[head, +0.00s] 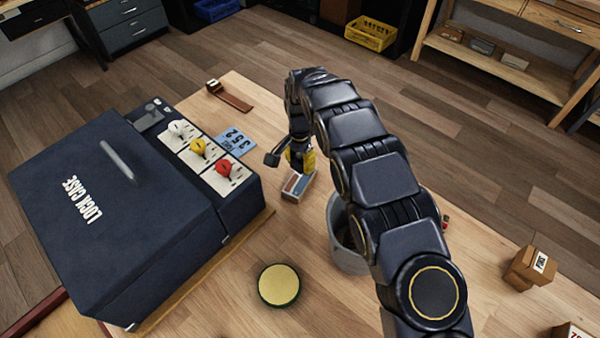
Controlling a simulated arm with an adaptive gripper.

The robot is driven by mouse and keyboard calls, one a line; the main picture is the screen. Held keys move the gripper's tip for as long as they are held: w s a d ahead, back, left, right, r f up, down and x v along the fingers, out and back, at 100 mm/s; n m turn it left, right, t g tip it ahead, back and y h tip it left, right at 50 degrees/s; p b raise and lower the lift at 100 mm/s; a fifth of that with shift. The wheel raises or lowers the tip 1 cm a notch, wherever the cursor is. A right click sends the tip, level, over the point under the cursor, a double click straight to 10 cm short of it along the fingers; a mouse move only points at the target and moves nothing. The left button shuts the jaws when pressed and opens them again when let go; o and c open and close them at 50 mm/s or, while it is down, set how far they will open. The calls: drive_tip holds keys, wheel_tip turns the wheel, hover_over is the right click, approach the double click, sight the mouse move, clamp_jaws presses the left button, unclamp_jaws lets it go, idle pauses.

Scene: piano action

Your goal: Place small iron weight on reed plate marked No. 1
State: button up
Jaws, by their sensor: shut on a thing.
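A brown strip with a white label (233,98) lies at the table's far left edge, away from the gripper. It may be the reed plate; its mark is too small to read.
A dark lock case (110,215) with white, yellow and red knobs fills the left. A grey bin (344,255) stands partly behind my arm. A round yellow-green disc (279,285) lies in front. A labelled wooden block (522,270) sits right.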

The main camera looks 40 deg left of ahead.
sight(300, 179)
drive_tip(key=shift+f, duration=2.4)
drive_tip(key=shift+f, duration=0.15)
drive_tip(key=o, duration=1)
